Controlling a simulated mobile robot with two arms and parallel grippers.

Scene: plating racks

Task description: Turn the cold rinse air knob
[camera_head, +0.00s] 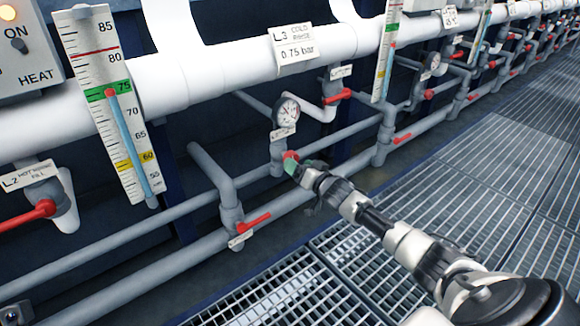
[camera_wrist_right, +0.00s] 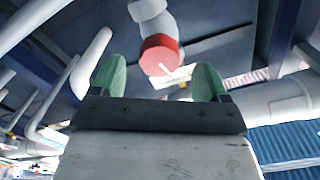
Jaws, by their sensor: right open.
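The cold rinse air knob (camera_wrist_right: 160,55) is a round red knob with a white pointer line, on a grey pipe fitting. In the right wrist view it sits just ahead of and between the two green fingertips of my right gripper (camera_wrist_right: 160,82), which is open. In the head view the red knob (camera_head: 290,156) shows below the round pressure gauge (camera_head: 287,110), partly hidden by my right gripper (camera_head: 298,166). The white sign (camera_head: 293,45) above reads L3 cold rinse 0.75 bar. I cannot tell whether the fingers touch the knob. My left gripper is not in view.
Grey pipes with red lever handles (camera_head: 254,223) run along the wall near the knob. A thermometer scale (camera_head: 112,100) and a hot rinse valve (camera_head: 45,208) are at left. Metal floor grating (camera_head: 460,215) lies open at the right.

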